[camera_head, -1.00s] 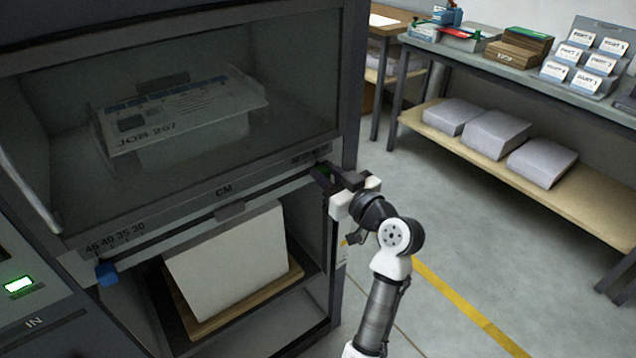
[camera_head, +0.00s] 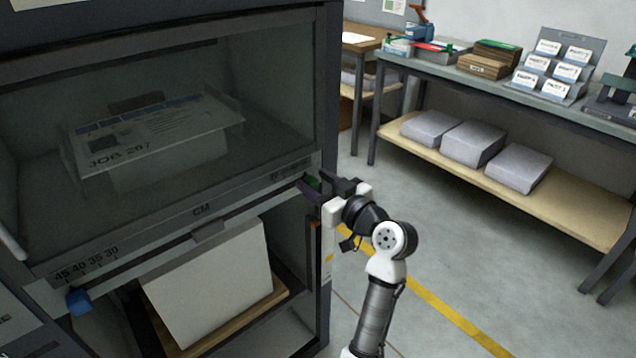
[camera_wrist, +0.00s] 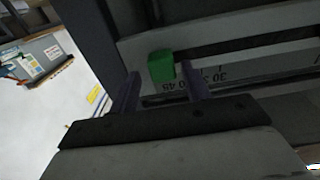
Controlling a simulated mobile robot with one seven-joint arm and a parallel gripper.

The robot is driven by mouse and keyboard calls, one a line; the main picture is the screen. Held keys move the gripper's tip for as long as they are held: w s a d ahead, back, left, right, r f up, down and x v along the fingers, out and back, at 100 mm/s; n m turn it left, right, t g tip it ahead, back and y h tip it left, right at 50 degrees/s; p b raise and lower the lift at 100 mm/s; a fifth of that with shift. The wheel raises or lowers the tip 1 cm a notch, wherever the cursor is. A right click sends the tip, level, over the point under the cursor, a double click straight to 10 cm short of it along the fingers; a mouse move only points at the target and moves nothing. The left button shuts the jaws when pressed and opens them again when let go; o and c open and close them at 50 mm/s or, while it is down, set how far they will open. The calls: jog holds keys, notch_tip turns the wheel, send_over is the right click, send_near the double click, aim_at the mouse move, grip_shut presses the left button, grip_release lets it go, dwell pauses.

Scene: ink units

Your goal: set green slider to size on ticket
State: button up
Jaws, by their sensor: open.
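The green slider (camera_head: 313,183) sits at the right end of the front rail on the dark cabinet. My gripper (camera_head: 318,187) is open there, with a finger on either side of it. In the wrist view the green slider (camera_wrist: 161,66) shows between and just beyond the two open fingertips (camera_wrist: 161,80); I cannot tell whether they touch it. A scale (camera_wrist: 200,80) with small numbers runs beside it. A sheet marked JOB 267 (camera_head: 150,140) lies behind the dark window; its small print is unreadable. I cannot make out a size on any ticket.
A blue slider (camera_head: 78,300) sits at the left end near a scale marked 45 to 30 (camera_head: 88,265). A white paper stack (camera_head: 210,285) stands in the lower bay. A workbench (camera_head: 455,75) is at the back right. The floor between is clear.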

jog(key=b+v, duration=0.3)
jog(key=v, duration=1.1)
